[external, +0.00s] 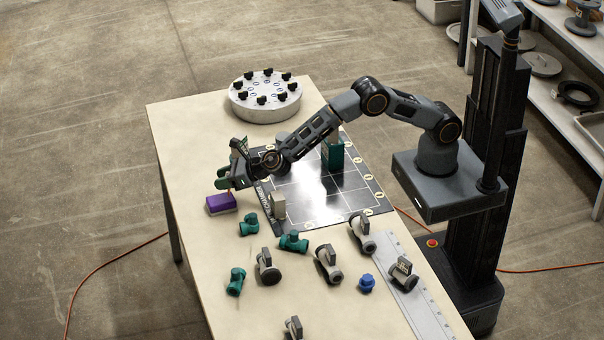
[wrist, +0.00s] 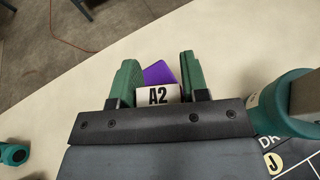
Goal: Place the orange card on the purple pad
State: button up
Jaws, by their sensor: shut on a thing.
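The purple pad (external: 221,203) is a small purple-topped block near the table's left edge in the external view. My gripper (external: 226,180) is just above it. In the wrist view, my gripper's green fingers (wrist: 158,85) are shut on a card (wrist: 158,95), which fills the gap between them. The card shows a pale face marked A2; little orange is visible. The purple pad (wrist: 158,72) shows beyond the card, between the fingers. I cannot tell whether the card touches the pad.
Several teal and grey valves, such as one (external: 250,224), stand close to the pad and across the table's front. A dark gridded board (external: 320,195) lies to the right. A round white stand (external: 264,105) with black knobs is at the back.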

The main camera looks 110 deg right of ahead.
jog(key=shift+f, duration=0.7)
jog(key=shift+f, duration=0.2)
jog(key=o, duration=0.9)
jog(key=shift+r, duration=0.1)
